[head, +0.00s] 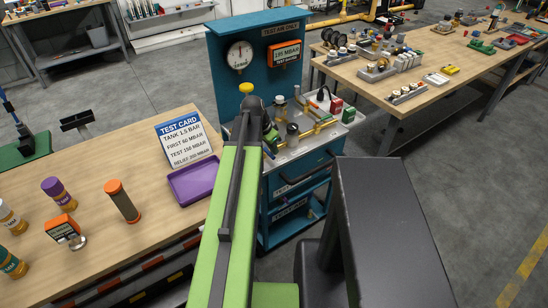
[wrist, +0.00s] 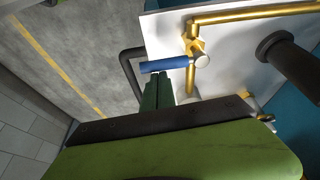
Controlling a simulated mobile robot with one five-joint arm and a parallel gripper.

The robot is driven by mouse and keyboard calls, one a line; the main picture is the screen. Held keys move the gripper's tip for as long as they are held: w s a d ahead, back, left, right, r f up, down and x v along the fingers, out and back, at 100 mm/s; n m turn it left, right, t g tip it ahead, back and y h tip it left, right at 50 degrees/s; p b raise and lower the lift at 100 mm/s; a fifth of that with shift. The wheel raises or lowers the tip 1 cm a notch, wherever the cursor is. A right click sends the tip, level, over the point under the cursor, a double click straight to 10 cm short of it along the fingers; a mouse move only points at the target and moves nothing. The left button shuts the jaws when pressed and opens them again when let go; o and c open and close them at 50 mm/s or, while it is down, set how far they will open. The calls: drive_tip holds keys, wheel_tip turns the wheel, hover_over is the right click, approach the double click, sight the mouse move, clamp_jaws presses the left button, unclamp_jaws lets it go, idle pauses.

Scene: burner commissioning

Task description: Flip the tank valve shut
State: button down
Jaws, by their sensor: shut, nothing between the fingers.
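A valve with a blue lever (wrist: 165,65) sits on a brass pipe (wrist: 250,14) on the pale top of the blue test cart (head: 300,172). In the wrist view the lever points left from the brass valve body (wrist: 197,47), crosswise to the short pipe run there. My gripper (wrist: 158,80) is shut and empty, its dark green fingertips right at the lever's underside in the picture; I cannot tell if they touch. In the head view my arm reaches over the cart and largely hides the gripper and lever.
A gauge (head: 240,55) and an orange display (head: 286,53) are on the cart's back panel. A dark post (wrist: 285,55) stands right of the valve. The left table holds a test card (head: 184,142), a purple tray (head: 194,180) and several cylinders. Another bench stands at right.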

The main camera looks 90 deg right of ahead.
drive_tip(key=shift+s+d+r, duration=0.15)
drive_tip(key=shift+s+d, duration=0.1)
drive_tip(key=shift+d, duration=0.05)
drive_tip(key=shift+s+d+r+p, duration=0.2)
drive_tip(key=shift+s+d+p, duration=0.05)
drive_tip(key=shift+s+d, duration=0.25)
drive_tip(key=shift+s+d+r+p, duration=0.15)
drive_tip(key=shift+s+d+p, duration=0.05)
drive_tip(key=shift+s+d, duration=0.25)
drive_tip(key=p+v, duration=0.9)
drive_tip(key=shift+r, duration=0.35)
drive_tip(key=shift+s+a, duration=0.15)
